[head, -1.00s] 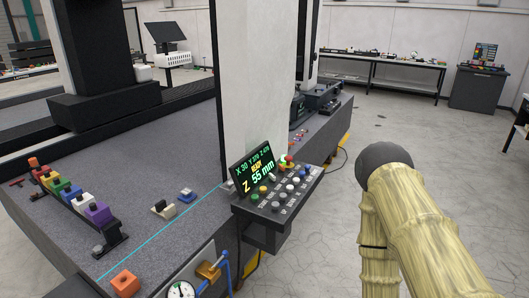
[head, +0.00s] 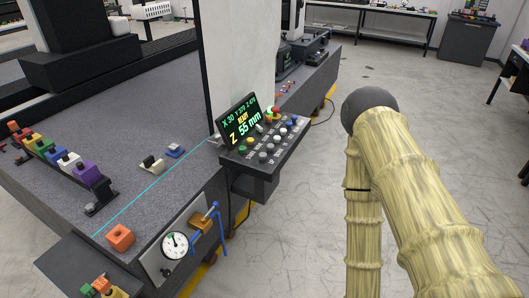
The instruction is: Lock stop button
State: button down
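The control panel (head: 268,158) juts out from the granite bed's right side, below a tall white column. A small red button (head: 276,110), which looks like the stop button, sits at the panel's back edge, just right of the screen. Its details, and any lock on it, are too small to tell. Several white, yellow, green and blue buttons fill the panel's top. My arm, yellow and ribbed, stands at the right, apart from the panel. My gripper is outside the picture.
The granite bed (head: 120,105) carries a row of coloured blocks, an orange block (head: 120,237) and a blue block (head: 175,150). A dial gauge (head: 174,245) and a blue clamp (head: 213,215) are at its front edge. Open floor lies right of the panel.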

aim_at(274, 110)
jog(key=z, duration=0.05)
jog(key=k, duration=0.65)
jog(key=z, duration=0.6)
jog(key=i, duration=0.75)
jog(key=z, duration=0.45)
jog(key=i, duration=0.85)
jog(key=u, duration=0.85)
jog(key=i, duration=0.5)
jog(key=u, duration=0.45)
